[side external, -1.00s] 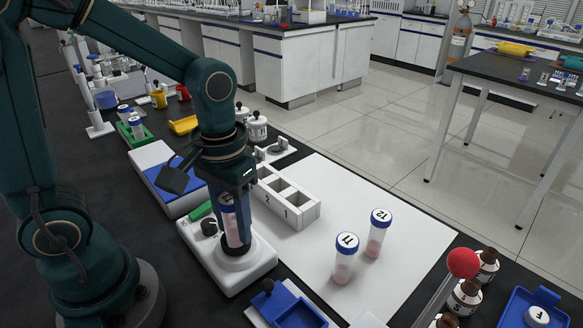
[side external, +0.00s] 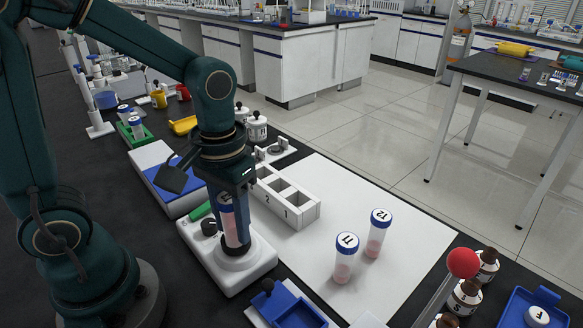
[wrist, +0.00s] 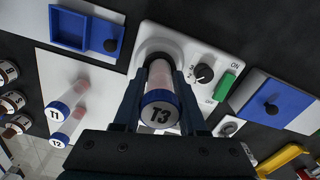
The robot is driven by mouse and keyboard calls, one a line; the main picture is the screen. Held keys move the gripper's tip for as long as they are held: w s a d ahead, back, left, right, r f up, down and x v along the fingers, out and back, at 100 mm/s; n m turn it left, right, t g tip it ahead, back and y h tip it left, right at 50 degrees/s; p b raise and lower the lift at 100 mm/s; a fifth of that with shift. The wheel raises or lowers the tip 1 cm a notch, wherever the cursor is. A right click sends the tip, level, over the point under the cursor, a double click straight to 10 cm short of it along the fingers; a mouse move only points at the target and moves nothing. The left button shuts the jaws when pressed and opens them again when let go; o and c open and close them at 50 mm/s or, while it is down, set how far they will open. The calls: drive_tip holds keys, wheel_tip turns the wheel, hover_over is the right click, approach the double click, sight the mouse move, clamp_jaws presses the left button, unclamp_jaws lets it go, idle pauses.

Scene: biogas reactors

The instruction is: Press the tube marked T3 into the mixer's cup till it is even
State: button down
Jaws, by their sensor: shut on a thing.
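The tube marked T3 (wrist: 160,88) has a blue-rimmed cap and pinkish contents. It stands upright over the white mixer (side external: 252,262), its lower end at the black cup (side external: 234,249). My gripper (side external: 236,212) is shut on the T3 tube, with a finger on each side of it in the wrist view (wrist: 159,99). In the side view the fingers partly hide the tube (side external: 228,217). I cannot tell how deep its tip sits in the cup. The mixer's black knob (wrist: 204,73) and green switch (wrist: 224,87) are beside the cup.
Tubes T1 (side external: 344,262) and T2 (side external: 376,238) stand on the white mat (side external: 400,208). A white slotted rack (side external: 300,212) is behind the mixer. A blue tray (side external: 298,312) lies in front, and a blue-topped device (side external: 168,182) stands left of the mixer.

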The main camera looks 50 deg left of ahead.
sight(229, 197)
drive_tip(key=shift+w+r, duration=0.1)
drive_tip(key=shift+r, duration=3.85)
